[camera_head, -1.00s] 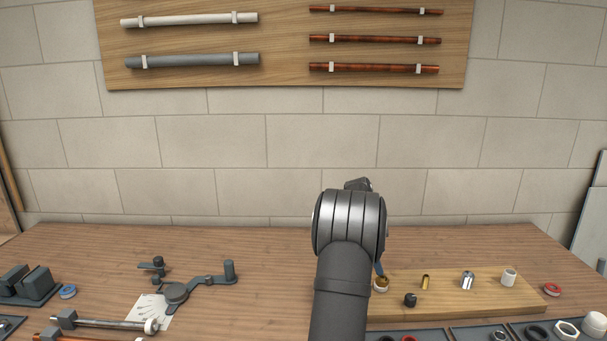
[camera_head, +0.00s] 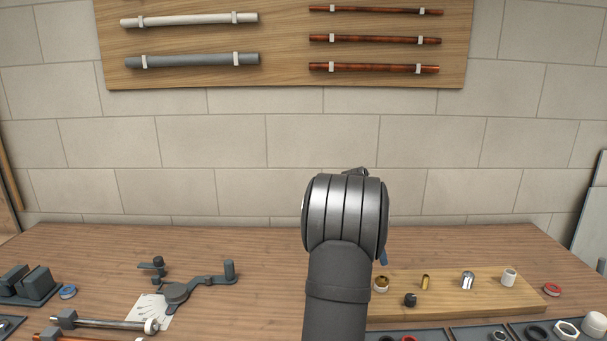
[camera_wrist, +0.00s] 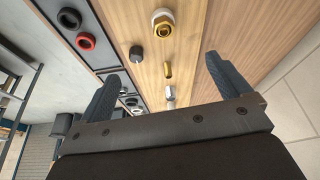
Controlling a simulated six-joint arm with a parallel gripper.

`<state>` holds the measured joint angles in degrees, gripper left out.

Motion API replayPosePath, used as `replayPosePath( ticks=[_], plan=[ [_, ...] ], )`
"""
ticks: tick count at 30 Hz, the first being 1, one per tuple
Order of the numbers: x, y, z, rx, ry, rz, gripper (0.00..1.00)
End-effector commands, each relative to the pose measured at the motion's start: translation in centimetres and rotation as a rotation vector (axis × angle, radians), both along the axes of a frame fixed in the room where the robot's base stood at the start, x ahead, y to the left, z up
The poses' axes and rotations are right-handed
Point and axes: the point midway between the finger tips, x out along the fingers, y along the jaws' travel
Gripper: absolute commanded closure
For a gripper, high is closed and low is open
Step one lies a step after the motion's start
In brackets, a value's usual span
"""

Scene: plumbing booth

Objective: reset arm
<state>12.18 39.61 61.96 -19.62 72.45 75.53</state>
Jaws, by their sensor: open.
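My gripper (camera_wrist: 158,80) is open in the wrist view, with its two dark fingers wide apart and nothing between them held. It hangs above the light wooden board (camera_wrist: 183,50) with its fittings. In the head view my dark arm rises in front of the workbench (camera_head: 250,260) and hides the gripper almost wholly; only a small bluish piece shows at its right side. A brass-and-white fitting (camera_head: 381,284) stands on the board just right of the arm. It also shows in the wrist view (camera_wrist: 163,22).
The board (camera_head: 450,293) also holds a black cap (camera_head: 410,299), a brass piece (camera_head: 425,282), a chrome fitting (camera_head: 467,281) and a white fitting (camera_head: 509,277). A pipe bender (camera_head: 190,288) lies at left. Trays line the front right edge. The bench's back middle is clear.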

Motion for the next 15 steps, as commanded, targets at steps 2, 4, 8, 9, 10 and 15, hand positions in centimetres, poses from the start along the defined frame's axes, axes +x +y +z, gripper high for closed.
replayPosePath(
  ticks=[2,4,8,9,10,15],
  plan=[
    [-0.4,0.4,0.8,-0.003,-0.005,0.064,0.06],
    [-0.7,0.7,1.4,-0.006,-0.006,0.124,0.06],
    [-1.3,1.2,2.5,-0.015,-0.01,0.231,0.06],
    [-1.4,1.4,2.7,-0.019,-0.01,0.261,0.06],
    [-1.6,1.5,3.0,-0.021,-0.01,0.282,0.06],
    [-2.1,1.9,3.8,-0.035,-0.013,0.377,0.06]
  ],
)
